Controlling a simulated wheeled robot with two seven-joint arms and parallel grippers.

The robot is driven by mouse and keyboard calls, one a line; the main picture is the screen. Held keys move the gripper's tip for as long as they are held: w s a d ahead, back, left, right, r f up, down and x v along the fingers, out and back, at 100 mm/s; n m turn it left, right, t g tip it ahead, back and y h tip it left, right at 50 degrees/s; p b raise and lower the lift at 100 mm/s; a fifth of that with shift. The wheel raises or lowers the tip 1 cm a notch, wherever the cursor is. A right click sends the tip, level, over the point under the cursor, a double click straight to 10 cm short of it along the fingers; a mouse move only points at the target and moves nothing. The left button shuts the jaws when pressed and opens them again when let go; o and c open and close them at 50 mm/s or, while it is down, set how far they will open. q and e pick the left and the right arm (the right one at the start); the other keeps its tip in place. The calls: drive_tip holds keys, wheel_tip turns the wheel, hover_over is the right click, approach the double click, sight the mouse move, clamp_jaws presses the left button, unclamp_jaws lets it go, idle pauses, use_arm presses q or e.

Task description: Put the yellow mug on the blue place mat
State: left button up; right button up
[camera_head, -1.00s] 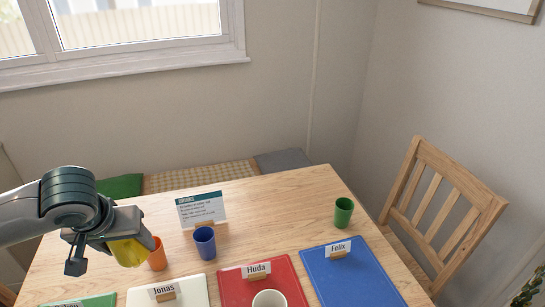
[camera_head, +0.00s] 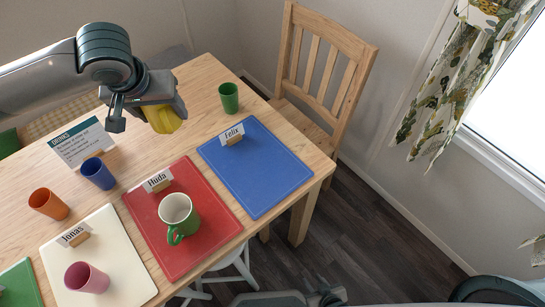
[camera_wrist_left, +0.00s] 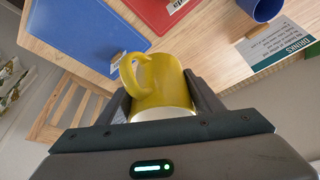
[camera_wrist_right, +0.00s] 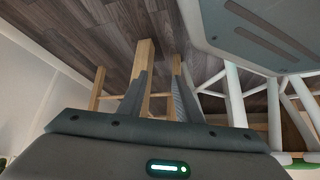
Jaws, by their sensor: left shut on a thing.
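The yellow mug (camera_head: 164,118) is in my left gripper (camera_head: 148,108), held in the air above the table's far side, left of the blue place mat. In the left wrist view the yellow mug (camera_wrist_left: 162,88) sits between the two fingers, its handle toward the upper left. The blue place mat (camera_head: 258,172) lies flat at the table's right end, bare except for a "Felix" card (camera_head: 233,135) at its far edge. It also shows in the left wrist view (camera_wrist_left: 85,40). My right gripper (camera_wrist_right: 159,85) is open and empty in the right wrist view, low beside the table.
A green cup (camera_head: 229,97) stands beyond the blue mat. The red mat (camera_head: 190,254) holds a white-and-green mug (camera_head: 178,214); the cream mat (camera_head: 115,262) holds a pink cup (camera_head: 86,278). Blue (camera_head: 98,173) and orange (camera_head: 48,204) cups and a drinks sign (camera_head: 80,142) stand behind.

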use_arm(q)
drive_tip(key=shift+w+d, duration=0.2)
drive_tip(key=shift+d, duration=0.2)
use_arm(e)
drive_tip(key=shift+w+d+r, duration=0.1)
drive_tip(key=shift+w+d, duration=0.05)
